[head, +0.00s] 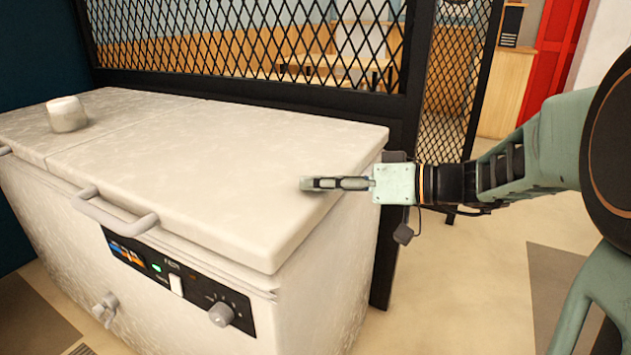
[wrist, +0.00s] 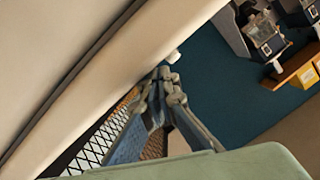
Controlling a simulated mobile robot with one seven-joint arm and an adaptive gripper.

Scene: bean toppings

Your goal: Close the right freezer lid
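The white chest freezer (head: 320,300) stands at the left in the head view. Its right lid (head: 220,165) lies down over the body, with no clear opening along the front edge. A grey bar handle (head: 115,218) sits on the lid's front. My gripper (head: 303,184) is at the right end of this lid, pointing left across its top; whether it touches is unclear. In the wrist view, my gripper's (wrist: 166,76) fingers come together at the tips with nothing seen between them. A pale freezer surface (wrist: 140,60) with a dark seam runs beside them.
The left lid (head: 105,108) is down too, with a small white cup-like object (head: 67,114) on it. A black mesh partition (head: 250,45) stands close behind the freezer. The floor (head: 470,265) to the right of the freezer is free.

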